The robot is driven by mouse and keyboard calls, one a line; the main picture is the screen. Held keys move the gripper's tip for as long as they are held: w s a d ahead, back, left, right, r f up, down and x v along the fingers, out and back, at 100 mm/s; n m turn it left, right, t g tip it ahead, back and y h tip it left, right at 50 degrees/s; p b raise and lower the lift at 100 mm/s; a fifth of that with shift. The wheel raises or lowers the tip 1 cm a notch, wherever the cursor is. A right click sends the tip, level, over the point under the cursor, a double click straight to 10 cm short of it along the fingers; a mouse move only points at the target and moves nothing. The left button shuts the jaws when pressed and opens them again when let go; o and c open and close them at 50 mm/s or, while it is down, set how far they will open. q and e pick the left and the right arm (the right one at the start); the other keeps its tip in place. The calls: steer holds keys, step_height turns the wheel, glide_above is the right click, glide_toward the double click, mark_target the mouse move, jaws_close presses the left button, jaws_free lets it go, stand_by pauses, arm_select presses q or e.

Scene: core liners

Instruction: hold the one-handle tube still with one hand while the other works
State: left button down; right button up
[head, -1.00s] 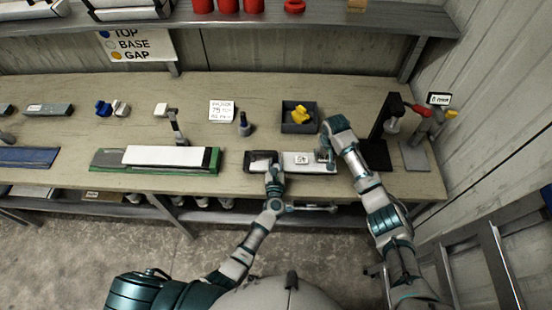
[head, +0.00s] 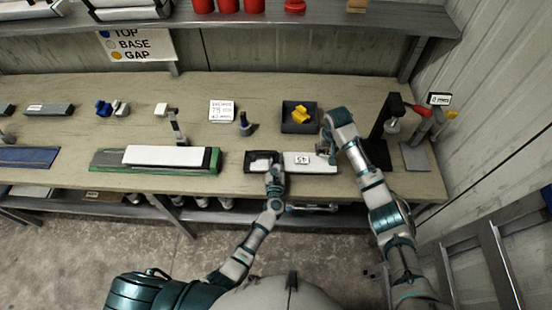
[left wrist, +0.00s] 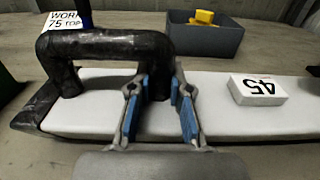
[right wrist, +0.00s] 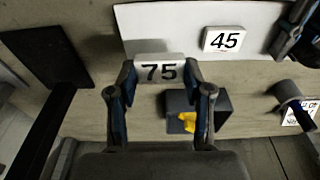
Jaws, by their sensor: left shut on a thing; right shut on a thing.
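The one-handle tube (head: 321,167) is a long white piece lying along the bench's front; it also shows in the left wrist view (left wrist: 100,92). Its black arched handle (left wrist: 110,43) is at its left end. My left gripper (head: 273,168) is shut on the right part of that handle. A white block marked 45 (left wrist: 258,91) lies on the tube's top. My right gripper (head: 324,146) is near the tube's right end, shut on a white block marked 75 (right wrist: 158,73). I cannot tell whether this block touches the tube.
A dark bin (head: 287,127) with a yellow piece (head: 300,114) stands behind the tube. A blue-capped bottle (head: 245,125) and a written card (head: 221,111) are left of it. A white bar on a green tray (head: 208,164) lies left. A black stand (head: 378,152) is close right.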

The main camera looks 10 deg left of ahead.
arm_select(q)
steer(key=shift+f, duration=0.15)
arm_select(e)
steer(key=shift+r, duration=1)
arm_select(q)
steer(key=c, duration=1)
jaws_free()
steer(key=shift+d, duration=0.1)
steer(key=s, duration=0.4)
steer(key=s+d, duration=0.1)
steer(key=s, duration=0.6)
steer(key=shift+s+d, duration=0.35)
steer(key=shift+d, duration=0.05)
